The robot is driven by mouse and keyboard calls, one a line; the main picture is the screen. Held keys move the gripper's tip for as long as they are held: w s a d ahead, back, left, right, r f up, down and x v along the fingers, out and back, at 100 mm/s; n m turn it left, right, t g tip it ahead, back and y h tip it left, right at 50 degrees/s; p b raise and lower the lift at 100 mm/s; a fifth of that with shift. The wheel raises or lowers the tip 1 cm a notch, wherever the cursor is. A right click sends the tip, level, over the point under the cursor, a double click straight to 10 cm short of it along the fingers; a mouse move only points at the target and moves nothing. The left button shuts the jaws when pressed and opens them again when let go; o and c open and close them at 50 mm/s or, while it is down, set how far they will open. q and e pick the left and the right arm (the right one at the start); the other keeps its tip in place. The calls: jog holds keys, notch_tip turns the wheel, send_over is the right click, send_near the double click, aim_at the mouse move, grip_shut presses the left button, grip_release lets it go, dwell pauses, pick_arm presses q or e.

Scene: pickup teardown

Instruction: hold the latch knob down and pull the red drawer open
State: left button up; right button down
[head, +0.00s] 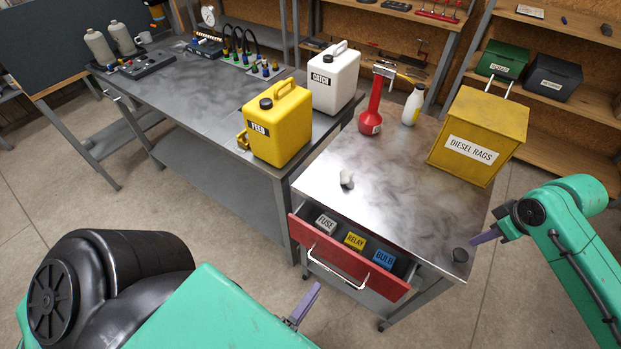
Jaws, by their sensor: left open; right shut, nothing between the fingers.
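The red drawer (385,283) stands partly pulled out of the metal cabinet. Boxes labelled FUSE (325,224), RELAY (355,240) and BULB (384,258) show inside it. Its pale bar handle (335,273) is on the front.
On the cabinet top (400,205) are a small white object (346,179), a red funnel-like tool (372,110), a white bottle (412,105) and a yellow DIESEL RAGS bin (475,135). Yellow FEED (280,125) and white CATCH (334,80) cans stand on the left bench. Floor before the drawer is clear.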

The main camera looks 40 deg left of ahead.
jog(key=p+v, duration=0.4)
jog(key=shift+w+a+r, duration=0.2)
jog(key=shift+a, duration=0.15)
dwell(0.3)
